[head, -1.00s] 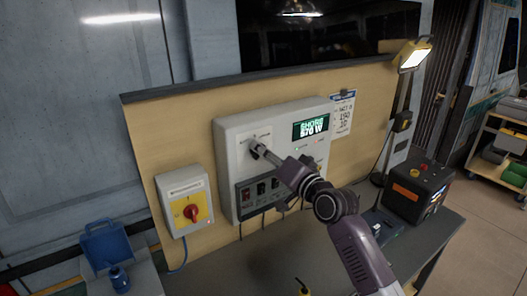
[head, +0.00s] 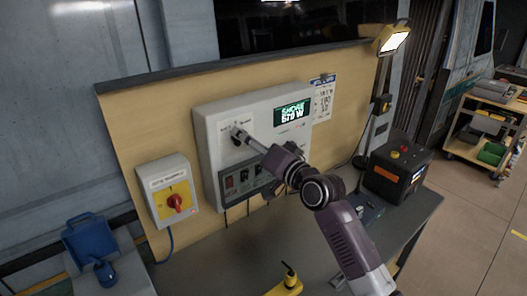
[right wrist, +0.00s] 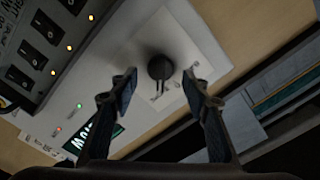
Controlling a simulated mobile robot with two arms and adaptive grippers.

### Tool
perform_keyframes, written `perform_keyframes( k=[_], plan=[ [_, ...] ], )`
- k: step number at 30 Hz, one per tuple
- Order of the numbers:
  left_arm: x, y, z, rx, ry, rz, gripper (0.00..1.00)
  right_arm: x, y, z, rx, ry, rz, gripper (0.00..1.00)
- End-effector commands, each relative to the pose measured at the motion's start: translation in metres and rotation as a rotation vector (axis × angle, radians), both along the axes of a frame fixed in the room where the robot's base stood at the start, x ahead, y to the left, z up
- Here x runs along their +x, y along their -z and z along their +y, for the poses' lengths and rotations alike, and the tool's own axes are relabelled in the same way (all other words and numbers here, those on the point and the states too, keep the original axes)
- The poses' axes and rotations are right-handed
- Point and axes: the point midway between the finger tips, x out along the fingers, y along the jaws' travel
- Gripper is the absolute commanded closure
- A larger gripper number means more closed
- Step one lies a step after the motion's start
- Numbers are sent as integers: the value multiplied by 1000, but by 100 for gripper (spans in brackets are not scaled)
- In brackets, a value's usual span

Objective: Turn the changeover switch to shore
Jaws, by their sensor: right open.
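The changeover switch is a black round knob (head: 237,134) on the upper left of a white wall-mounted box (head: 208,126). In the right wrist view the knob (right wrist: 160,67) has a dark handle and sits on a pale plate. My right gripper (head: 246,140) is at the switch, pointing at the panel. In the right wrist view my right gripper (right wrist: 160,83) is open, with one finger on each side of the knob and visible gaps to both. The box's green display (head: 292,112) reads SHORE with a watt figure. The knob's exact pointing is hard to read. My left gripper is out of view.
A row of breakers (head: 238,180) is below the switch. A red-and-yellow isolator (head: 175,202) is to the left. The bench (head: 235,262) carries a black power unit (head: 397,172), a lamp (head: 392,40) and a yellow tool (head: 288,282). A blue connector (head: 90,238) is at lower left.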

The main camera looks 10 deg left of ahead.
Motion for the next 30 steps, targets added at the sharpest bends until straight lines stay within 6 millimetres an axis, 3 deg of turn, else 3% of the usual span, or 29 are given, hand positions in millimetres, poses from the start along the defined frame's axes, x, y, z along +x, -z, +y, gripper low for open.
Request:
perform_keyframes(
  k=[18, 30],
  plan=[
    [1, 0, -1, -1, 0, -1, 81, -67, 2, -68, -2, 1, 3, 57],
    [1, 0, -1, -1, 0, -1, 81, -76, 1, -76, -1, -1, 2, 57]
  ],
)
